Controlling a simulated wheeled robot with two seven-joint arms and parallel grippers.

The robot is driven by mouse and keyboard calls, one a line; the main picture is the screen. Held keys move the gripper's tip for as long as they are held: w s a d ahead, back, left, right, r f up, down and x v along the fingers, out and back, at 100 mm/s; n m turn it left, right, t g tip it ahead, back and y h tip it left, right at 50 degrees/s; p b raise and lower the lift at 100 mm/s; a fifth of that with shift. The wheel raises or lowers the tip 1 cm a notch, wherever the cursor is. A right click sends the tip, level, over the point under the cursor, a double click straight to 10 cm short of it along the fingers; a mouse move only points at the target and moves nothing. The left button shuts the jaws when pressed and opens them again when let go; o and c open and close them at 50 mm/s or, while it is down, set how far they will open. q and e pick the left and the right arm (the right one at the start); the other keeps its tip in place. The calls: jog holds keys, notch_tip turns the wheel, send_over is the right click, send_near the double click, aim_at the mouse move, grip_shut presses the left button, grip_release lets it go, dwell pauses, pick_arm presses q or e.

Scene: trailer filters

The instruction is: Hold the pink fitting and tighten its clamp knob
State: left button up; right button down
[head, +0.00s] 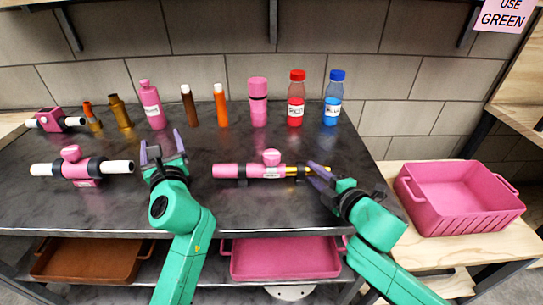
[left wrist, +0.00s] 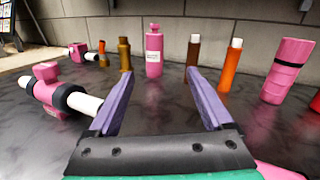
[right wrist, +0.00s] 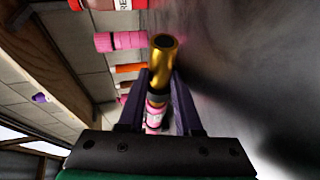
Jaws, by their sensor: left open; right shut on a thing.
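A pink fitting (head: 228,171) lies across the dark table, with a pink clamp knob (head: 271,157) on top and a gold tube (head: 293,171) at its right end. My right gripper (head: 318,170) is shut on the gold tube; the tube also shows between its fingers in the right wrist view (right wrist: 163,62). My left gripper (head: 165,150) is open and empty, left of this fitting; its spread fingers show in the left wrist view (left wrist: 160,100). Another pink fitting (head: 82,169) with white pipe ends and a knob (head: 71,153) lies further left.
A third pink fitting (head: 55,120) sits at the back left. Bottles and tubes line the back, including a pink bottle (head: 152,105), a red bottle (head: 296,100) and a blue bottle (head: 333,98). A pink crate (head: 460,210) stands right. Brown (head: 85,262) and pink (head: 285,260) trays sit below.

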pick_arm(q)
jog(key=s+d+m+h, duration=0.3)
jog(key=d, duration=1.3)
jog(key=m+h, duration=0.1)
send_near(273, 162)
jog(key=shift+w+a+f+t, duration=0.15)
jog(key=shift+a+t, duration=0.1)
jog(key=shift+t, duration=0.15)
jog(key=w, duration=0.4)
jog(key=w+a, duration=0.1)
jog(key=w, duration=0.2)
jog(key=w+a, duration=0.1)
jog(key=w, duration=0.3)
jog(key=shift+w+f, duration=0.15)
jog(key=shift+w, duration=0.2)
jog(key=shift+c, duration=0.3)
grip_shut()
jog(key=shift+h, duration=0.4)
